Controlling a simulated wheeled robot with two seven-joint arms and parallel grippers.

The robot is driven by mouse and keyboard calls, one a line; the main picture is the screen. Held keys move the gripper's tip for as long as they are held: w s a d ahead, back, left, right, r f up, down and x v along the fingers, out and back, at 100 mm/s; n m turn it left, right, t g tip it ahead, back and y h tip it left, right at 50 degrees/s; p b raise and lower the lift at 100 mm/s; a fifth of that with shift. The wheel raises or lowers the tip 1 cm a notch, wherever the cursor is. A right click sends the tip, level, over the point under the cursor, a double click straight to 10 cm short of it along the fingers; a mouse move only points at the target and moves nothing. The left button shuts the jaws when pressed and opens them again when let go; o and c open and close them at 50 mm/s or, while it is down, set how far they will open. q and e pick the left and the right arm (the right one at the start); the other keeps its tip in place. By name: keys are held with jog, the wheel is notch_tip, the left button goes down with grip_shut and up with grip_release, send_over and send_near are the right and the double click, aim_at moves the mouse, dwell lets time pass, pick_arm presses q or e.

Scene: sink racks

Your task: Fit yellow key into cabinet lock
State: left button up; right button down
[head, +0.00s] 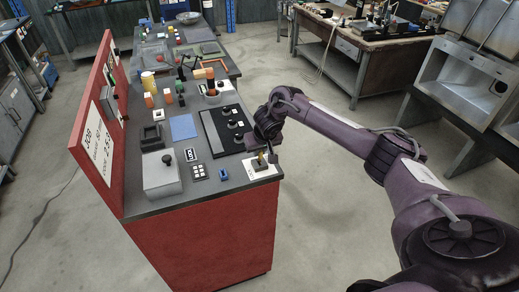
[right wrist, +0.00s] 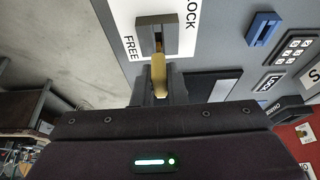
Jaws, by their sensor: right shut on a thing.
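My right gripper (head: 268,152) is over the near right corner of the bench, at a white label plate (head: 251,172). In the right wrist view its two dark fingers (right wrist: 159,84) are shut on the yellow key (right wrist: 158,72). The key reaches up to the edge of a grey-brown lock block (right wrist: 157,35) on the white plate, which is marked LOCK and FREE. Whether the key's tip is inside the lock or only against it I cannot tell. The key also shows as a small yellow spot in the head view (head: 261,158). My left gripper is not in view.
A grey box with a black knob (head: 162,176), a small keypad (head: 199,173) and a blue block (head: 223,174) stand left of the plate. A black panel with knobs (head: 213,138) lies behind. A red board (head: 101,130) edges the bench's left side. Open floor lies right.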

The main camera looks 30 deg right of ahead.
jog(key=shift+f+b, duration=0.55)
jog(key=shift+f, duration=0.75)
jog(key=c, duration=1.4)
grip_release()
jog(key=shift+r, duration=0.1)
jog(key=b+v, duration=0.1)
jog(key=v, duration=0.6)
jog(key=shift+s+r, duration=0.1)
jog(key=shift+r, duration=0.2)
